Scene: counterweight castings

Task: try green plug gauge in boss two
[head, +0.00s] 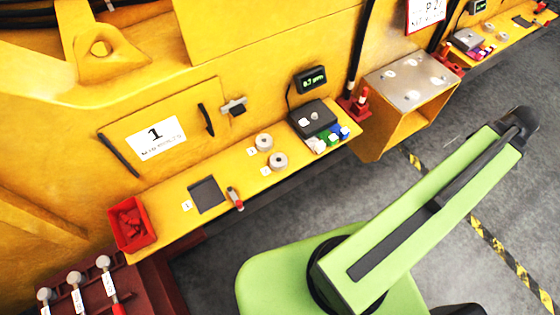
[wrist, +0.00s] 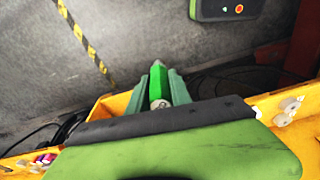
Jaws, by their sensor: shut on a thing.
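My gripper (wrist: 158,82) is shut on a green plug gauge (wrist: 158,86), with its pale metal end toward the camera in the wrist view. My gripper does not show in the head view. A yellow bracket has a grey metal top plate (head: 418,72) with several round pale spots. I cannot tell which of these, if any, is boss two. Two round metal rings, one farther back (head: 264,142) and one nearer (head: 279,160), stand on the yellow shelf beside small labels too small to read. The gauge appears apart from the surfaces around it.
The yellow shelf (head: 165,214) carries a red bin (head: 131,223), a dark pad (head: 207,195), a red-and-white piece (head: 235,198) and a dark device (head: 312,117) near coloured blocks. A red rack (head: 130,284) is at lower left.

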